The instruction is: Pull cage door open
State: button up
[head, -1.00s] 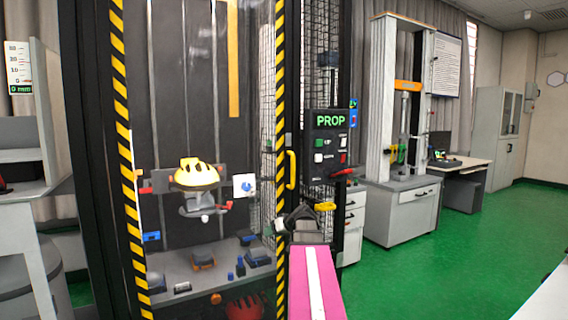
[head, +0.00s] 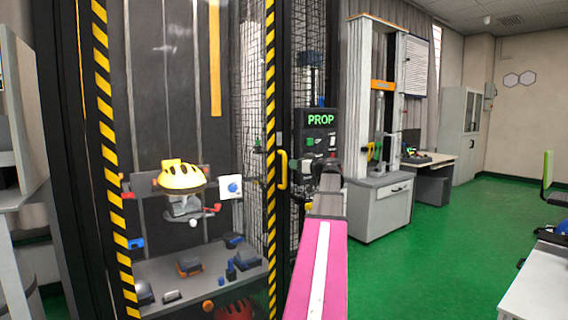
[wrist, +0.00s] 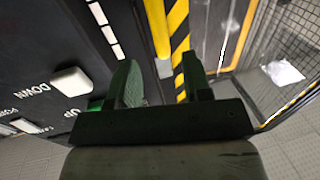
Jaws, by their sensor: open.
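The cage door (head: 235,130) is a clear panel edged with yellow-and-black stripes and looks shut in the head view. Its yellow handle (head: 282,168) stands upright at the door's right edge. My gripper (head: 328,172) is right of the handle in that view, in front of the control panel, its fingers hard to make out. In the wrist view my gripper (wrist: 160,78) is open and empty. The yellow handle (wrist: 156,38) shows beyond the gap between the fingers, with door stripes (wrist: 180,40) beside it. I cannot tell how far off the handle is.
The control panel (head: 320,120) reads PROP, and its buttons (wrist: 72,81) show close to the left finger in the wrist view. A yellow helmet (head: 182,176) sits inside the cage. A white test frame (head: 360,100) stands right of it.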

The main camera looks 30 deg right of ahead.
jog(key=x, duration=0.7)
jog(key=shift+w, duration=0.25)
jog(key=shift+a, duration=0.1)
grip_shut()
